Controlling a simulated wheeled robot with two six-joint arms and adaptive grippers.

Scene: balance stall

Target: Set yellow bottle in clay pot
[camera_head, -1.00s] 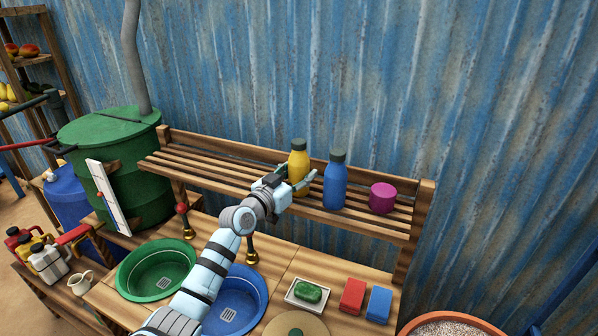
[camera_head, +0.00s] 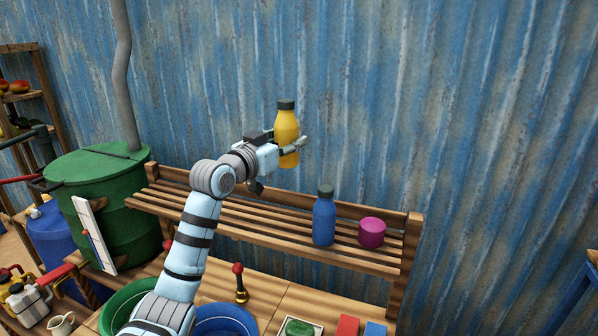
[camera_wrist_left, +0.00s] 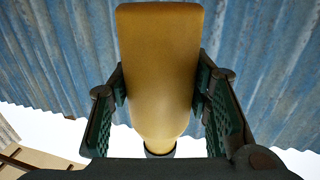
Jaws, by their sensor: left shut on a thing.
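The yellow bottle (camera_head: 287,131) has a dark cap and is upright in the air above the wooden shelf. My left gripper (camera_head: 290,146) is shut on its body from the left side. In the left wrist view the bottle (camera_wrist_left: 160,70) fills the space between the two green-padded fingers (camera_wrist_left: 165,100). The clay pot is not recognisable in the current views. My right gripper is not in view.
The slatted shelf (camera_head: 270,228) holds a blue bottle (camera_head: 324,218) and a magenta round container (camera_head: 371,233) below and right of the gripper. A corrugated blue wall (camera_head: 450,120) stands close behind. A green drum (camera_head: 110,190) is at left.

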